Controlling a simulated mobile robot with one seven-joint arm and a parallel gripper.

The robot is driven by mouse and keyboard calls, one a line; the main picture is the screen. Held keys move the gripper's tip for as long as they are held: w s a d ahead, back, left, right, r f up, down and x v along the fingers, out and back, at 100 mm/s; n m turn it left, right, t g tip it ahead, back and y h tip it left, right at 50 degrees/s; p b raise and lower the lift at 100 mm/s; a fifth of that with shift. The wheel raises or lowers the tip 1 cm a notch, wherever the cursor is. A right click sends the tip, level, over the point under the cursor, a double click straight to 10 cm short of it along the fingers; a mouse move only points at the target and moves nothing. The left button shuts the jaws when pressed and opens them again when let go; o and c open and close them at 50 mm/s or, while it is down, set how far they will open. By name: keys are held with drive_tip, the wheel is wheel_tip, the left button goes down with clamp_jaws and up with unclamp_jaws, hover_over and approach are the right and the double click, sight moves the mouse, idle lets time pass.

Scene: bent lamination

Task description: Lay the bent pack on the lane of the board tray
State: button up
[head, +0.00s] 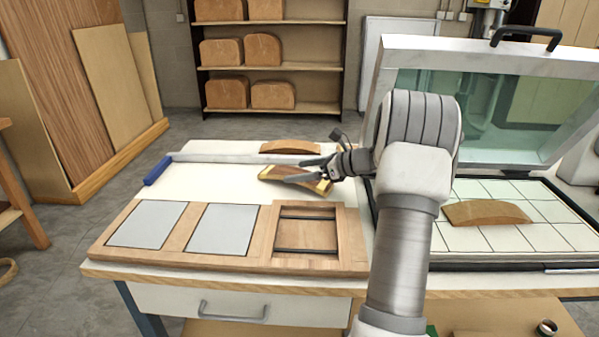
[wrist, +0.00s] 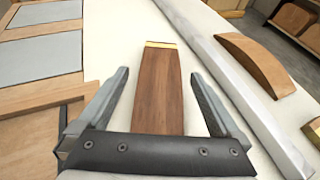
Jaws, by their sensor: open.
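The bent pack (head: 267,173) is a curved brown wood piece with yellow bands at its ends, lying on the white tabletop behind the board tray. My gripper (head: 293,170) is open at the pack. In the wrist view the pack (wrist: 158,100) runs lengthwise between my spread fingers (wrist: 160,73), with a gap on each side. Its near end is hidden behind the gripper body. The wooden board tray (head: 188,228) lies at the table's front. Its right bay (head: 306,236) is empty, with two dark bars across it; two grey panels fill the other bays.
A pale straight bar (head: 245,158) with a blue end (head: 158,170) lies behind the pack, and a plain curved wood piece (head: 290,148) beyond it. At right, an open-lidded press (head: 470,60) has a gridded bed with another curved piece (head: 487,212). The tabletop left of the pack is clear.

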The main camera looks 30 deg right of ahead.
drive_tip(key=p+v, duration=0.2)
drive_tip(key=v, duration=0.9)
drive_tip(key=shift+s+d, duration=0.2)
drive_tip(key=shift+d, duration=0.05)
